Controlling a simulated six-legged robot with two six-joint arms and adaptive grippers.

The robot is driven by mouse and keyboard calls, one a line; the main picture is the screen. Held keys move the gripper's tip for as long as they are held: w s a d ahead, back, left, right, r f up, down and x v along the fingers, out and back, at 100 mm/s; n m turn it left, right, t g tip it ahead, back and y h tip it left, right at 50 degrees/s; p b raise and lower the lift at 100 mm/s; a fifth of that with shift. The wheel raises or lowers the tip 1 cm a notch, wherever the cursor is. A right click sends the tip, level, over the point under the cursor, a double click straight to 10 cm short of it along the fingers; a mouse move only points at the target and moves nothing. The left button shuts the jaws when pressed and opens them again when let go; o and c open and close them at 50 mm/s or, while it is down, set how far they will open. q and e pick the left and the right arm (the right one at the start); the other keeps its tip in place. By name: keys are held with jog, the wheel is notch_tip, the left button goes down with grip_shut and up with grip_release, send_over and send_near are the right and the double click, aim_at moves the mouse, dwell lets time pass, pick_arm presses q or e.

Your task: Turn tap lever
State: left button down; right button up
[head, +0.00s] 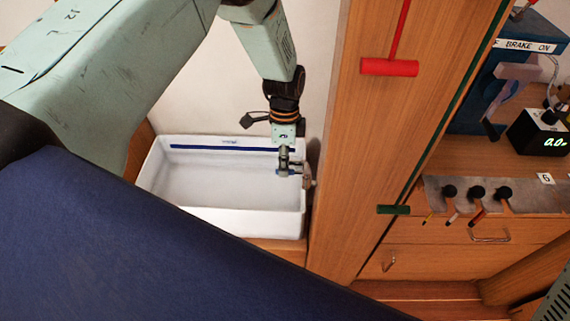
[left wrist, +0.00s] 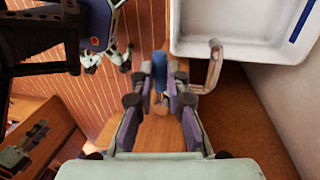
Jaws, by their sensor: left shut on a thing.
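A white sink basin (head: 222,180) with a blue stripe along its back stands against the wall in the head view. A metal tap (head: 307,177) is at its right end, partly hidden by my left gripper (head: 290,166). In the left wrist view, the bent tap spout (left wrist: 214,62) shows beside the basin rim (left wrist: 240,55). There my left gripper (left wrist: 161,74) is shut on the blue tap lever (left wrist: 160,80), which stands between its fingertips. Most of the lever's mounting is hidden. My right gripper is not in view.
A wooden post (head: 365,130) stands just right of the tap, with a red T-handle (head: 389,67) and a green one (head: 393,210). Further right are a metal strip with black knobs (head: 477,192), a black digital meter (head: 540,133) and drawers. The basin is empty.

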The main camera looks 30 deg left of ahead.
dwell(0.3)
pick_arm(q)
jog(key=c, duration=1.3)
grip_release()
jog(key=shift+c, duration=0.2)
jog(key=shift+r, duration=0.1)
notch_tip(320, 180, up, 12)
jog(key=w, duration=0.2)
jog(key=shift+w+a+f, duration=0.15)
jog(key=shift+a+f, duration=0.05)
jog(key=shift+a, duration=0.25)
